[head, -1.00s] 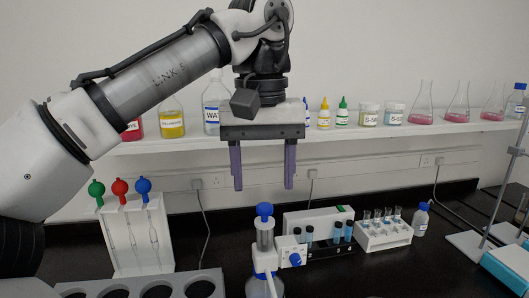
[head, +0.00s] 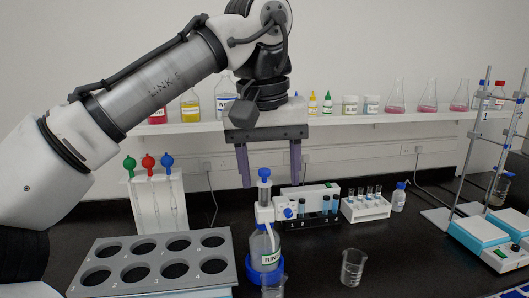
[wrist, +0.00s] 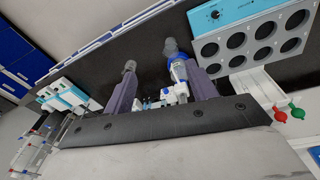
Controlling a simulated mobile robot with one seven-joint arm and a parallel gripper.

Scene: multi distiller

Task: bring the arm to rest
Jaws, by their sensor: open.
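My gripper (head: 269,178) hangs from the raised arm, fingers pointing down, in front of the shelf in the head view. Its two purple fingers are apart, with nothing held between them. In the head view a dispenser bottle with a blue cap and blue base (head: 264,245) stands on the dark bench below the fingers, its cap showing near their tips. In the wrist view the gripper (wrist: 160,72) shows open, with the bottle (wrist: 180,72) seen beyond and between the fingers.
A grey rack with round holes (head: 150,262) lies at front left. Pipettes in a white stand (head: 157,205) are behind it. A beaker (head: 352,267) stands right of the bottle, tube racks (head: 366,206) behind. A shelf (head: 400,118) holds bottles and flasks. Blue-white stirrers (head: 490,243) stand at right.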

